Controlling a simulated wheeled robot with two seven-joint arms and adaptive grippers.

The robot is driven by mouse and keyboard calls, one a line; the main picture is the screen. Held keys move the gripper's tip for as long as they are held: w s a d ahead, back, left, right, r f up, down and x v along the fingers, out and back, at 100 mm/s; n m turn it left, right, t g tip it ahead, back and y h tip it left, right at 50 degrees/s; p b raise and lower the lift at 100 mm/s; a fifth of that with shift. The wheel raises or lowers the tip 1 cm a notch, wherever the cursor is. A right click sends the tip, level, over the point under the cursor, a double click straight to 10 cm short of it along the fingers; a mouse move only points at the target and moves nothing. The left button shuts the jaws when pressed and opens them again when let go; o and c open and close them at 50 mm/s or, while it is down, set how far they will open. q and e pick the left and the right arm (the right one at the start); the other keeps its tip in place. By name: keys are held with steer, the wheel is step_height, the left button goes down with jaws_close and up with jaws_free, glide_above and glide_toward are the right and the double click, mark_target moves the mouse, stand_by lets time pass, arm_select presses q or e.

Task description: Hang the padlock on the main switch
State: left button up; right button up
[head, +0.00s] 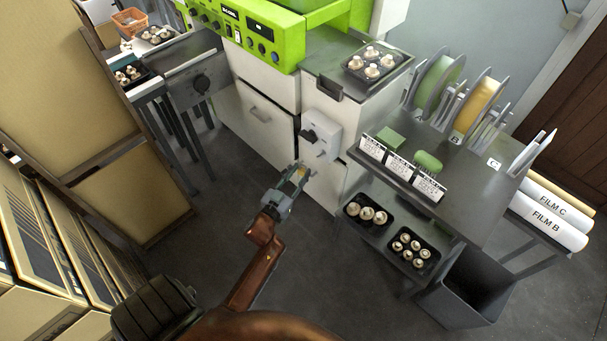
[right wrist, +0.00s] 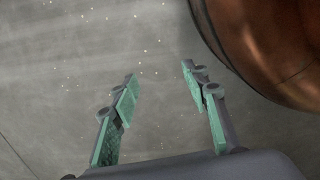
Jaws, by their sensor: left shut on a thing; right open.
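The main switch (head: 320,138) is a light grey box with a dark handle on the front of the white machine cabinet. My left gripper (head: 299,172) is shut just below and left of the switch, apart from it in the picture. A small yellow bit of the padlock (head: 301,174) shows between its fingers; the rest is hidden or too small to make out. My right gripper (right wrist: 160,79) is open and empty in the right wrist view, over the bare grey floor.
A steel side table (head: 470,195) stands right of the switch, with cards, green items and film reels. Cardboard boxes (head: 50,240) line the left. The floor (head: 200,250) between is clear.

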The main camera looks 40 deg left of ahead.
mark_target(306, 168)
arm_select(q)
steer(key=shift+w+a+f, duration=0.15)
steer(key=shift+w+f+b, duration=0.15)
steer(key=shift+w+b, duration=0.65)
steer(key=shift+w, duration=0.95)
steer(key=shift+w+d+f+b, duration=0.15)
steer(key=shift+w+b, duration=0.4)
steer(key=shift+w, duration=0.45)
steer(key=shift+w+d+f+b, duration=0.15)
steer(key=shift+w+b, duration=0.35)
steer(key=shift+w, duration=0.45)
steer(key=shift+w+d+f+b, duration=0.15)
steer(key=shift+w+b, duration=0.4)
steer(key=shift+w, duration=0.45)
arm_select(e)
steer(key=w+a+r, duration=0.1)
steer(key=w+r, duration=0.2)
steer(key=r, duration=0.3)
steer(key=w+a+r, duration=0.2)
steer(key=w+r, duration=0.1)
steer(key=r, duration=0.4)
steer(key=shift+a+y, duration=0.25)
steer(key=shift+y, duration=0.05)
